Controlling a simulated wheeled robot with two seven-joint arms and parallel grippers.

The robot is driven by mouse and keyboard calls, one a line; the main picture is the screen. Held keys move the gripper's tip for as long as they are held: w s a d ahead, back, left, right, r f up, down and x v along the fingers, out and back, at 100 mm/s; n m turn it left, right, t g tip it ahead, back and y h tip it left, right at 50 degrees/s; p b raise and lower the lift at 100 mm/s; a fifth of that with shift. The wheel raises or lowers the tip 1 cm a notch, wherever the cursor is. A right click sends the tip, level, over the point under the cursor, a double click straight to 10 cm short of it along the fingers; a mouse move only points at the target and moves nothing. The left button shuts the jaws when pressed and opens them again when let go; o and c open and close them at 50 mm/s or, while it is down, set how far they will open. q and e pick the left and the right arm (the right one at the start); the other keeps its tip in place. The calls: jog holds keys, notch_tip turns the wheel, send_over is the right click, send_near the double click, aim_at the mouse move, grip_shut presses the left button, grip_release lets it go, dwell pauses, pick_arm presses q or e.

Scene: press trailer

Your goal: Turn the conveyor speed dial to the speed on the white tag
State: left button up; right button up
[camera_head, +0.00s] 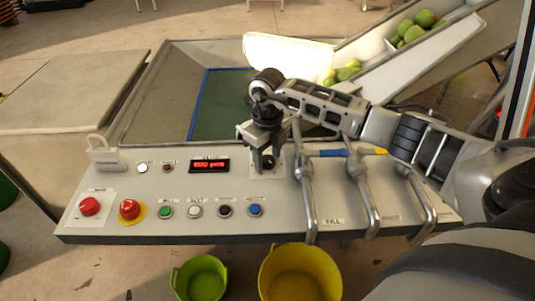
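My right gripper (263,161) points down at the control panel (120,190), over a pale square plate (283,160) right of the red display. Its fingers are small and dark here, and I cannot tell whether they are shut on anything. The speed dial itself is not visible; the gripper covers most of that plate. The red digital display (209,165) is lit, but its digits are too small to read surely. I cannot make out a white tag with a readable speed. My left gripper is not in view.
A red knob (90,206), a red mushroom button (129,208) and several small buttons line the panel's front. Metal lever handles (308,200) stand right of the gripper, under my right arm. A chute (420,60) with green fruit is behind. Green (200,278) and yellow (300,275) buckets stand below.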

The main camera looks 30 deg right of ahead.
jog(key=c, duration=0.7)
